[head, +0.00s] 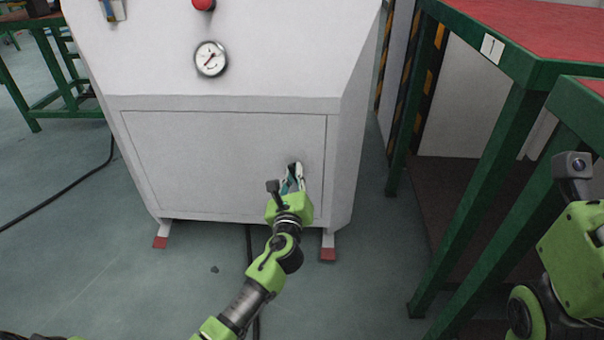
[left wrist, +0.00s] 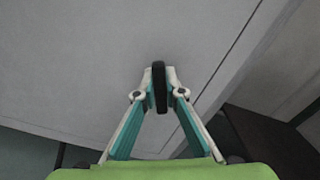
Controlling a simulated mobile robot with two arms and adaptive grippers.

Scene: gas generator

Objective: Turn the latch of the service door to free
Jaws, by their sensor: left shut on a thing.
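The service door (head: 215,155) is the white lower panel of the white machine and looks closed; it also fills much of the left wrist view (left wrist: 90,60). Its latch is a black handle (left wrist: 159,88), upright in the left wrist view, near the door's right edge. My left gripper (head: 293,170) is at the latch. In the left wrist view its two fingertips (left wrist: 159,82) are shut on the latch, one on each side. In the head view the gripper mostly hides the latch. Part of my right arm shows at the right edge, but its gripper is out of view.
A round gauge (head: 211,58) and a red button (head: 203,4) are on the machine above the door. Green-framed tables with red tops (head: 540,30) stand to the right. A black cable (head: 70,200) lies on the floor at left. Floor in front is mostly clear.

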